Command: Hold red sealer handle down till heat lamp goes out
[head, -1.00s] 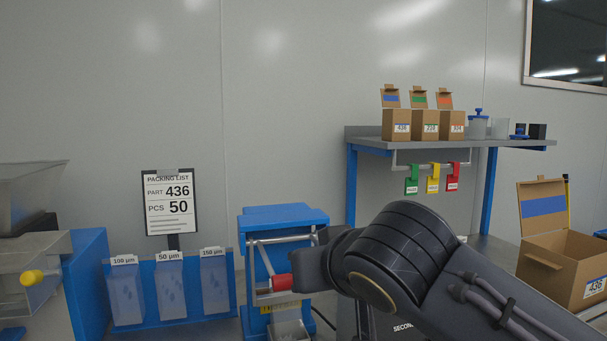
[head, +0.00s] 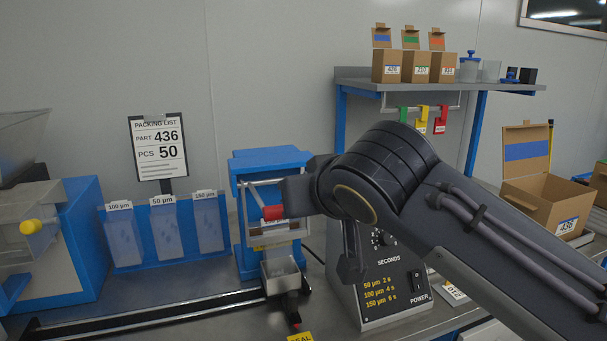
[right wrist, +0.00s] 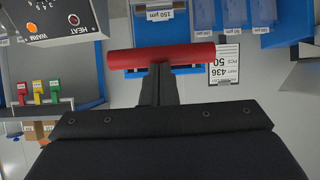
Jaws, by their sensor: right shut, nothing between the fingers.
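The red sealer handle (head: 273,212) is on the front of the blue sealer (head: 270,160) in the head view. It is a red crossbar (right wrist: 185,55) in the right wrist view. My right gripper (right wrist: 160,75) is shut and empty, its fingertips against or very close to the middle of the bar; I cannot tell if they press it. The red lamp marked HEAT (right wrist: 73,19) shows on the control box in the right wrist view, and I cannot tell for sure whether it is lit. My arm hides the box's upper part in the head view. My left gripper is out of view.
The sealer's control box (head: 385,290) stands right of the sealer, behind my right arm. A bag rack (head: 130,262) and packing list (head: 158,150) are on the left. A shelf (head: 430,85) with small cartons is behind. An open carton (head: 545,205) sits at right.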

